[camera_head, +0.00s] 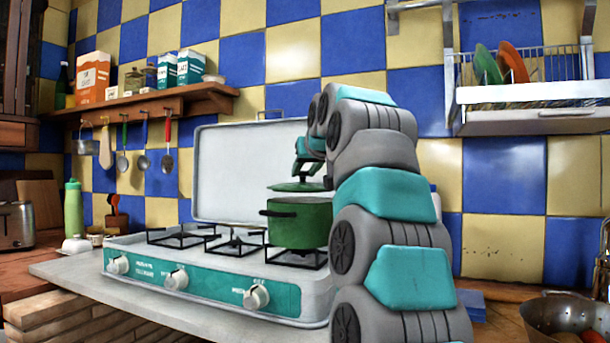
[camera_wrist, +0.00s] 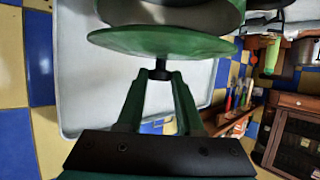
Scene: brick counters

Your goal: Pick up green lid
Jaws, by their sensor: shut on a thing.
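The green lid (camera_head: 298,186) hangs in the air just above the green pot (camera_head: 303,224), with a visible gap between them. The pot stands on the right side of the stove, and its open rim shows. My gripper (camera_head: 306,172) is above the lid, partly hidden by my arm. In the wrist view my gripper (camera_wrist: 160,75) has its fingers closed on the dark knob of the green lid (camera_wrist: 160,42). The pot shows in part beyond the lid there.
The white and teal stove (camera_head: 215,280) has a raised cover (camera_head: 225,175) behind the pot. Empty burners (camera_head: 180,238) lie left of the pot. A dish rack (camera_head: 530,95) hangs at the right, and a colander (camera_head: 565,318) stands at the lower right.

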